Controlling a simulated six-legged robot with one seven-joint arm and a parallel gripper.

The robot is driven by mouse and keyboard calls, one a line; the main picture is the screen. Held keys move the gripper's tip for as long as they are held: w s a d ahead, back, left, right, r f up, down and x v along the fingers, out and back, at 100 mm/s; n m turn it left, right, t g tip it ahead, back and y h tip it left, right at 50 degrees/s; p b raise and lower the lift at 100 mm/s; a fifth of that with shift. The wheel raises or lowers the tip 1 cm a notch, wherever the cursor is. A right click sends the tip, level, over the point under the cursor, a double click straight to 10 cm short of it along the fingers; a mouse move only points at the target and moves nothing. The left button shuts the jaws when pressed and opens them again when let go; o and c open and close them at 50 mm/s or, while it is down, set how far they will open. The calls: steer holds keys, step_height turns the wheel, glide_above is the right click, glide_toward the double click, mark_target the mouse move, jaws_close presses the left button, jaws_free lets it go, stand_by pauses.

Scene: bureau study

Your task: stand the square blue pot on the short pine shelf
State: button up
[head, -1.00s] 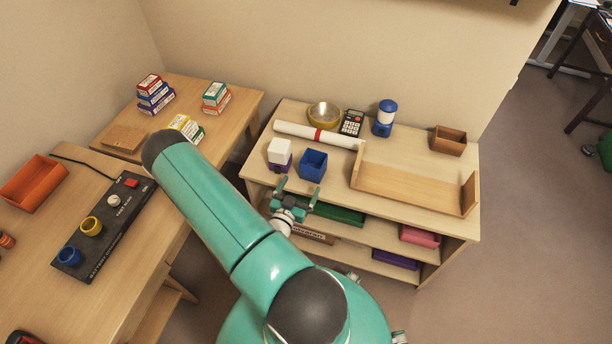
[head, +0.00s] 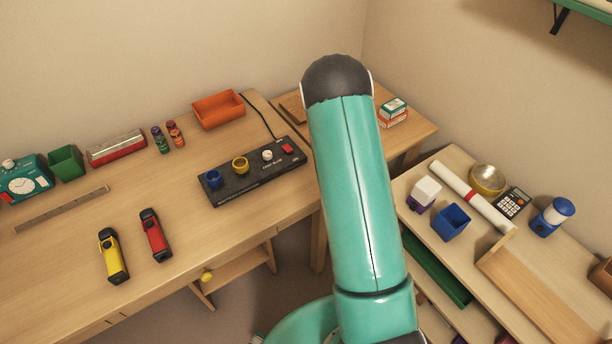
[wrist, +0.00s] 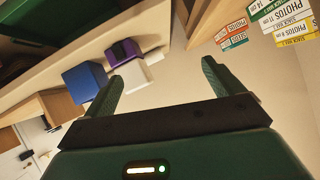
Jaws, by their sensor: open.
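The square blue pot (head: 451,222) stands upright on top of the pine cabinet, beside a purple-and-white box (head: 424,194). In the wrist view the pot (wrist: 85,81) shows just left of my left finger. My gripper (wrist: 163,78) is open, with nothing between its fingers. My arm hides the gripper in the head view. The short pine shelf (head: 528,290), a low board with raised ends, lies on the same cabinet top, right of the pot and partly cut off by the frame.
A white roll (head: 470,196), a brass bowl (head: 487,179), a calculator (head: 511,203) and a blue-and-white jar (head: 553,217) stand behind the pot. The desk (head: 190,255) at left holds a black control panel (head: 250,172) and an orange bin (head: 218,109). Photo boxes (head: 393,112) stand in the corner.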

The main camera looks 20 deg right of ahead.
steer(key=w+a+r+n+t+y, duration=0.1)
steer(key=w+a+r, duration=0.2)
steer(key=w+a+r+n+t+y, duration=0.1)
steer(key=w+a+r+y, duration=0.1)
steer(key=a+r, duration=0.1)
steer(key=w+a+r+n+y, duration=0.1)
steer(key=w+a+r+y, duration=0.1)
steer(key=w+a+r, duration=0.1)
steer(key=shift+w+a+r+t, duration=0.2)
steer(key=shift+a+r, duration=0.1)
steer(key=shift+r, duration=0.1)
steer(key=shift+w+a+r+t, duration=0.1)
steer(key=shift+a+r+t, duration=0.1)
steer(key=shift+a+r, duration=0.15)
steer(key=s+a+r+n+y, duration=0.3)
steer(key=a+r+n+y, duration=0.35)
steer(key=a+r, duration=0.95)
steer(key=s+a+r+n, duration=0.2)
steer(key=s+r, duration=0.3)
steer(key=s, duration=0.3)
steer(key=s+a+r+n+g, duration=0.1)
steer(key=s+a+r+n, duration=0.1)
steer(key=s+r+n, duration=0.3)
steer(key=s, duration=0.3)
steer(key=shift+s+r, duration=0.25)
steer(key=shift+s, duration=0.1)
steer(key=shift+o, duration=0.4)
steer(key=shift+s+n, duration=0.35)
steer(key=shift+s, duration=0.1)
steer(key=shift+d, duration=0.1)
